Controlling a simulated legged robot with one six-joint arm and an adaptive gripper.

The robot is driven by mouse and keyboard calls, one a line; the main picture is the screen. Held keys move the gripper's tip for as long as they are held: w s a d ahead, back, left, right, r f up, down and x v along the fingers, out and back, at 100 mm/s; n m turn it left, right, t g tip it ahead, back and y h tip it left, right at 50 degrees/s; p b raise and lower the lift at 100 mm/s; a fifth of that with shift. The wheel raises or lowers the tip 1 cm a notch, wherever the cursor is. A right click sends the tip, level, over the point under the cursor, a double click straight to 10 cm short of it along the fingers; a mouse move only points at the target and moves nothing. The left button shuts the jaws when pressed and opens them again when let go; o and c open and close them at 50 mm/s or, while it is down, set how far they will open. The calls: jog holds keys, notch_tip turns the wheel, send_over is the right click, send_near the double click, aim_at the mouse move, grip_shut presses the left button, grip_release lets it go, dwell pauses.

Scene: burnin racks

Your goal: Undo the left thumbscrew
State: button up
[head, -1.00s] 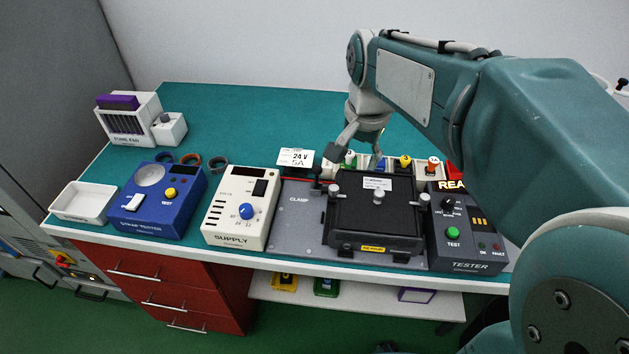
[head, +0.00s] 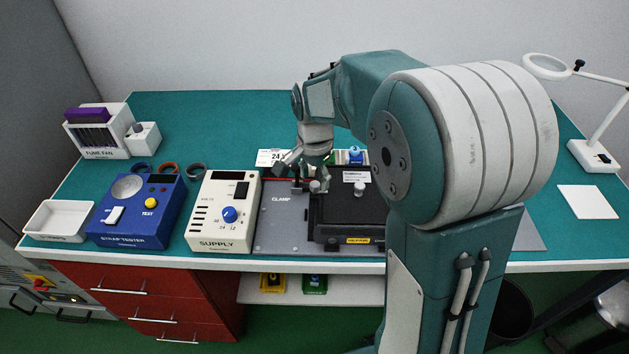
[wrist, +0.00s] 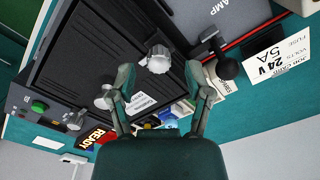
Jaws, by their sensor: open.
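The left thumbscrew (head: 315,187) is a silver-grey knob at the back left of the black fixture box (head: 330,214). It shows clearly in the wrist view (wrist: 158,58), upright on the lid's edge. My gripper (head: 307,184) is low over that corner. In the wrist view its fingers (wrist: 161,74) are spread, one on each side of the thumbscrew, with visible gaps; I cannot tell whether they are down at its height. A middle knob (wrist: 103,97) and a far knob (wrist: 75,120) also show. In the head view my arm hides the box's right side.
The supply box (head: 224,212) and blue strap tester (head: 136,215) stand left.

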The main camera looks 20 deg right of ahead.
jog(key=shift+a+f, duration=0.15)
jog(key=shift+f, duration=0.65)
jog(key=shift+d, duration=0.2)
grip_shut()
